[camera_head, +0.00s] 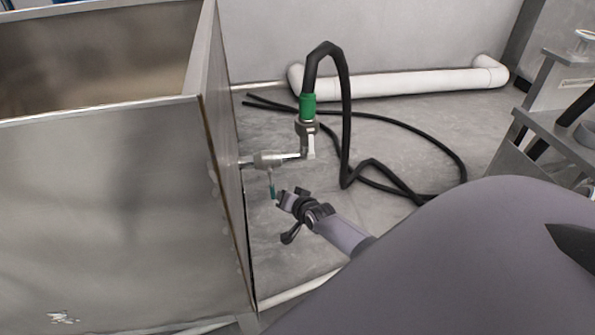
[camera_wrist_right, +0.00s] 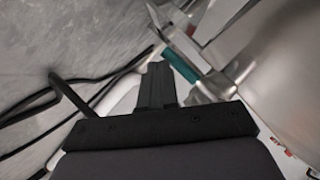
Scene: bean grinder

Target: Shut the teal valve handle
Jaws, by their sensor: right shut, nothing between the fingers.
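The teal valve handle (camera_head: 273,187) hangs down from the metal valve (camera_head: 268,159) on the side of the steel tank. In the right wrist view the teal handle (camera_wrist_right: 181,64) runs at a slant just beyond my fingers, with the metal pipe fitting (camera_wrist_right: 214,88) to its right. My right gripper (camera_head: 281,198) is shut and empty, with its fingertips close beside the lower end of the handle; the wrist view shows its fingers (camera_wrist_right: 157,85) together. I cannot tell whether they touch the handle. My left gripper is not in view.
The steel tank (camera_head: 110,200) fills the left side. A black hose (camera_head: 345,120) with a green connector (camera_head: 307,106) rises from the valve outlet and loops over the floor. A white pipe (camera_head: 420,84) lies along the wall. Metal equipment (camera_head: 560,130) stands at the right.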

